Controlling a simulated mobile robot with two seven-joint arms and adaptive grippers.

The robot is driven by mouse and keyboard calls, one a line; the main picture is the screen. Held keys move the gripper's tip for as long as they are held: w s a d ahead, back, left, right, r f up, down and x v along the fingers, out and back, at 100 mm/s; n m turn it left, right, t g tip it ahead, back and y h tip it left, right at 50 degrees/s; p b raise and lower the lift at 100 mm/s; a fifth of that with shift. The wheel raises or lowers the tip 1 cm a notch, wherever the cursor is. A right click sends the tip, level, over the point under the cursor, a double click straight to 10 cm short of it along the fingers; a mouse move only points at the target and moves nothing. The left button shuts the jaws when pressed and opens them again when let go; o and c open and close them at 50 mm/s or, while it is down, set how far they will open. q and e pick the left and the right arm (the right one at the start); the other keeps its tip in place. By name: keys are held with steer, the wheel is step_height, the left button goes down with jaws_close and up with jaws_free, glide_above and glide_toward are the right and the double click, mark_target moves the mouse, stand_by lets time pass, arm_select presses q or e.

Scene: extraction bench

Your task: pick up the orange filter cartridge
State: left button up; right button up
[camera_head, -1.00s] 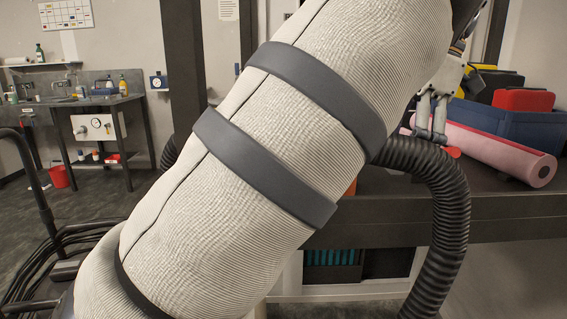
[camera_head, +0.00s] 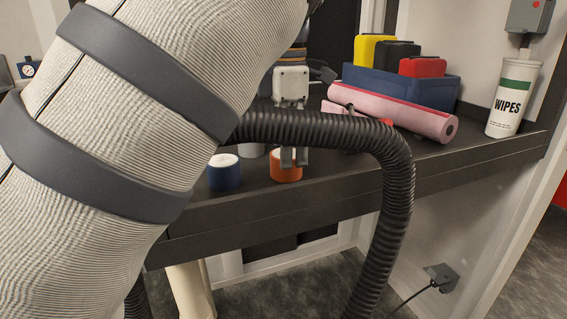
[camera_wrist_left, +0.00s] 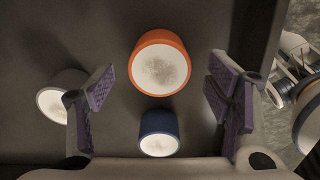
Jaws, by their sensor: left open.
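The orange filter cartridge (camera_head: 286,170), a short cylinder with a pale top, stands upright on the dark bench near its front edge. It also shows in the left wrist view (camera_wrist_left: 136,62), upper middle. My left gripper (camera_head: 295,157) is open, its fingertips at the orange cartridge in the head view; the black hose crosses in front of it. In the wrist view the purple-padded fingers (camera_wrist_left: 162,95) are spread wide, with the orange cartridge toward the top of the gap; contact is not visible. My right gripper is out of view.
A blue cartridge (camera_head: 224,176) stands left of the orange one, and a pale cartridge (camera_wrist_left: 52,82) is near the left finger. A pink roll (camera_head: 400,113), a blue bin (camera_head: 440,92) and a wipes tub (camera_head: 512,100) are farther right. The corrugated hose (camera_head: 395,190) hangs over the bench edge.

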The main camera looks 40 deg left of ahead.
arm_select(q)
step_height(320, 180, down, 2)
steer(key=shift+f, duration=0.25)
steer(key=c, duration=1.3)
